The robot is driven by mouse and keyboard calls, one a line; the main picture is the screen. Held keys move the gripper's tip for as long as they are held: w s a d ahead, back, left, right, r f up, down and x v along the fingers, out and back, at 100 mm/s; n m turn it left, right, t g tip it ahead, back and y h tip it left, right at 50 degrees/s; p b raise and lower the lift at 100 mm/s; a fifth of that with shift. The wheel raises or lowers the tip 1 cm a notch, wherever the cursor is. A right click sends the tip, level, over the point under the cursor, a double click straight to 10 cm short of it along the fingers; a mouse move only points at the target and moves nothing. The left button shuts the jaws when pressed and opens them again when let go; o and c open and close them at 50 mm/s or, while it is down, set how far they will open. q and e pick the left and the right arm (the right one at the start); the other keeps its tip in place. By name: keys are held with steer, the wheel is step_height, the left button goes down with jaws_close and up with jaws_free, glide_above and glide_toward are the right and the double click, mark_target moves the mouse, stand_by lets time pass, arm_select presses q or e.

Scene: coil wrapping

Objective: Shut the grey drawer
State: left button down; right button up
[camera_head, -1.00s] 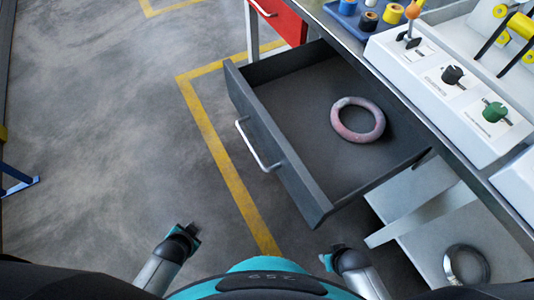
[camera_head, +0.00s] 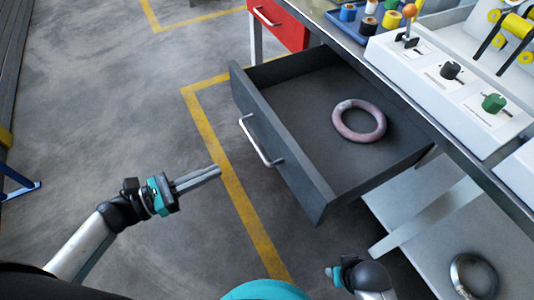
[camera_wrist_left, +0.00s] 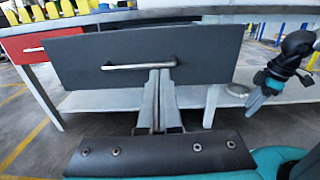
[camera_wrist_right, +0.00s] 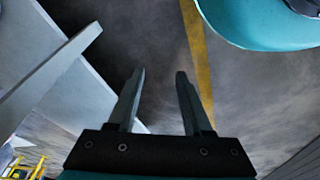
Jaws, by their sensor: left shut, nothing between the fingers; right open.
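The grey drawer (camera_head: 292,158) stands pulled out from the bench in the head view. Its silver bar handle (camera_head: 258,142) is on the front panel. A pinkish wrapped ring (camera_head: 359,121) lies inside it. My left gripper (camera_head: 218,171) is shut and empty, apart from the drawer, in front of and to the left of the handle. In the left wrist view the drawer front (camera_wrist_left: 205,58) fills the middle, with the closed fingers (camera_wrist_left: 160,75) pointing at it just below the handle (camera_wrist_left: 138,66). My right gripper (camera_wrist_right: 158,75) is open and empty over the floor.
A red drawer (camera_head: 278,22) is beside the grey one at the bench's far end. A white control box (camera_head: 450,90) with knobs stands on the bench top. A metal ring (camera_head: 473,275) lies on the lower shelf. The floor left of the drawer is clear.

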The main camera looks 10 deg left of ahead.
mark_target(278, 145)
arm_select(q)
steer(key=shift+m, duration=0.3)
steer(key=b+x, duration=0.1)
steer(key=x, duration=1.2)
steer(key=shift+s+d, duration=0.15)
steer(key=shift+d, duration=0.05)
steer(key=shift+w+d+b, duration=0.25)
steer(key=shift+d+b, duration=0.05)
steer(key=shift+d, duration=0.05)
arm_select(e)
steer(key=shift+w+a+r+t, duration=0.15)
steer(key=shift+w+r, duration=0.25)
steer(key=shift+r, duration=0.4)
steer(key=shift+w+a+r+t, duration=0.15)
steer(key=shift+w+r, duration=0.25)
steer(key=shift+r, duration=0.4)
steer(key=shift+d, duration=0.15)
